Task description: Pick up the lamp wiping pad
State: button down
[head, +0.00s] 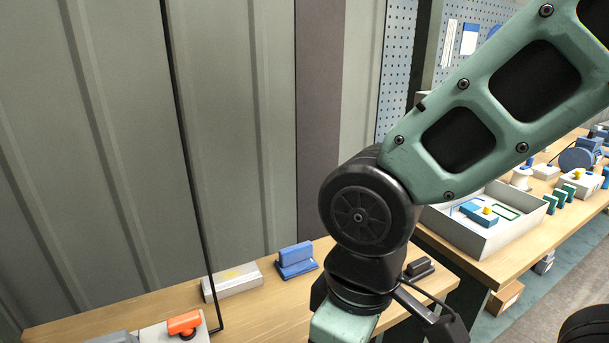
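I cannot tell for sure which object is the lamp wiping pad. A blue block-like object with a flat foot (296,260) stands on the wooden bench (262,318) near the back wall. A small dark grey object with a raised top (419,268) lies on the bench to the right of my arm. My arm comes down from the upper right and hangs over the bench between these two. My gripper is below the bottom edge of the picture, so its fingers are hidden.
A white box (233,282) lies left of the blue object, beside a thin black upright rod (203,240). An orange item (184,322) sits on a pale block at lower left. A grey tray (462,233) with blue parts stands on another bench (497,266) at right.

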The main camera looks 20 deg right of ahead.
aim_at(293, 261)
jog(key=i+j+u, duration=0.2)
jog(key=u, duration=0.15)
jog(key=i+j+u, duration=0.35)
jog(key=k+l, duration=0.05)
jog(key=k, duration=0.05)
